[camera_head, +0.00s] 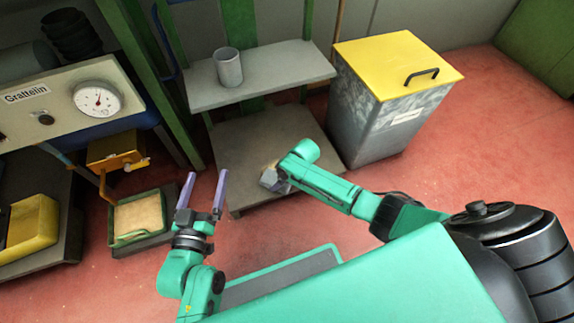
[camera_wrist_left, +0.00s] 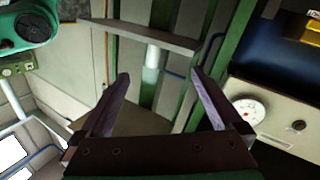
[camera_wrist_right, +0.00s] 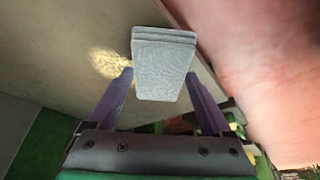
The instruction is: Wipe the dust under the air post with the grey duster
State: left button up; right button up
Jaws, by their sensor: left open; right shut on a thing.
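The grey duster (camera_wrist_right: 165,70) is a pale layered block held between the fingers of my right gripper (camera_wrist_right: 160,76), which is shut on it. In the head view the right gripper (camera_head: 276,181) is over the front part of the lower grey board (camera_head: 235,150) of the green stand, and the duster is mostly hidden. A yellowish dust patch (camera_wrist_right: 108,64) lies on the board just left of the duster in the right wrist view. Whether the duster touches the board is unclear. My left gripper (camera_head: 204,190) is open and empty, left of the board.
A grey cup (camera_head: 228,68) stands on the upper shelf (camera_head: 280,72). A grey bin with a yellow lid (camera_head: 395,62) stands to the right. A gauge panel (camera_head: 60,100) and a green-rimmed tray (camera_head: 140,238) are at the left. Red floor is clear at the right.

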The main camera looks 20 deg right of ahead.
jog(key=shift+r+p, duration=0.3)
jog(key=shift+r, duration=0.2)
pick_arm(q)
jog(key=s+f+g+p, duration=0.1)
jog(key=s+f+g, duration=0.3)
jog(key=s+f, duration=0.55)
pick_arm(e)
jog(key=shift+r, duration=0.25)
notch_tip(320, 180, up, 3)
jog(key=p, duration=0.3)
jog(key=shift+f, duration=0.2)
jog(key=shift+r+p, duration=1)
jog(key=shift+p, duration=0.1)
pick_arm(q)
jog(key=shift+g+y, duration=0.5)
jog(key=shift+g, duration=0.1)
jog(key=r, duration=0.1)
jog(key=w+r, duration=0.1)
jog(key=r, duration=0.3)
jog(key=shift+w+d+r, duration=0.2)
jog(key=shift+d+r, duration=0.05)
jog(key=shift+s+d+f, duration=0.15)
jog(key=shift+s+f, duration=0.05)
jog(key=shift+f, duration=0.05)
